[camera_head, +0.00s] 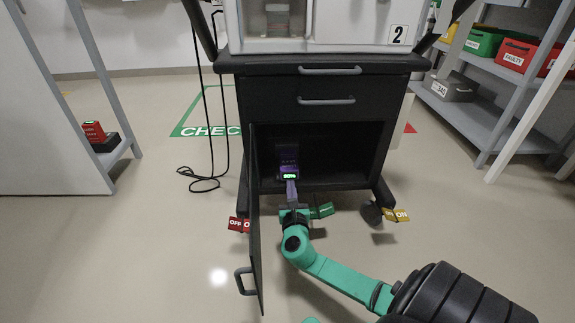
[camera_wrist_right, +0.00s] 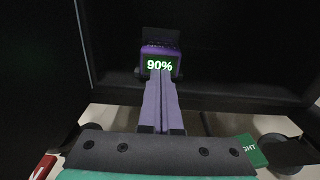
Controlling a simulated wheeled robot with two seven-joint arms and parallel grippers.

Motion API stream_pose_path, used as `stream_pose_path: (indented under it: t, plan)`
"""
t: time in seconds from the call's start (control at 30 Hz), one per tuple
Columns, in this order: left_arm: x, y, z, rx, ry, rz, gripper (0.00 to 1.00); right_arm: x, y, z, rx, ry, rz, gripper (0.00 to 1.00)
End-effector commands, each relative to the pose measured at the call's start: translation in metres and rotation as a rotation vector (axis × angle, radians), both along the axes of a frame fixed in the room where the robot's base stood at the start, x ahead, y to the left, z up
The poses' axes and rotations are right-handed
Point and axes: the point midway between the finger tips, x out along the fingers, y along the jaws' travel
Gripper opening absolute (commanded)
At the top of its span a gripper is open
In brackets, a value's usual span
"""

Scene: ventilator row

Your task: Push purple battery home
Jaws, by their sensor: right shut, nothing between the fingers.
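The purple battery (camera_head: 289,172) sits low inside the open compartment of the black cart, with a lit green display on its front. In the right wrist view the battery (camera_wrist_right: 161,48) reads 90% and stands straight ahead of the fingers. My right gripper (camera_head: 291,182) is shut and empty, its fingers pointing into the compartment. In the right wrist view the fingertips (camera_wrist_right: 163,74) lie at the lower edge of the battery's front; I cannot tell for sure whether they touch it. A dark slot behind the battery is mostly in shadow. My left gripper is not in view.
The open cart door (camera_head: 256,245) stands just left of my right arm, its handle outward. Two closed drawers (camera_head: 325,87) are above the compartment. A red OFF tag (camera_head: 239,224) and a yellow ON tag (camera_head: 396,215) show by the wheels. A black cable (camera_head: 205,182) lies left.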

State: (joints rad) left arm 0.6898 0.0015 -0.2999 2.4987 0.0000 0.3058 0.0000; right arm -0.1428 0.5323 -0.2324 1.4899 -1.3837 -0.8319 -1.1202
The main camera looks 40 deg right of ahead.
Motion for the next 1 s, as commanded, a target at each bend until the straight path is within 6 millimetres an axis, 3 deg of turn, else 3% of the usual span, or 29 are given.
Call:
stream_pose_path:
  t: [1.0]
  plan:
    - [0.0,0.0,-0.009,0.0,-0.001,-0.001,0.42,0.021,-0.015,0.0,-0.001,-0.001,0.0,0.0]
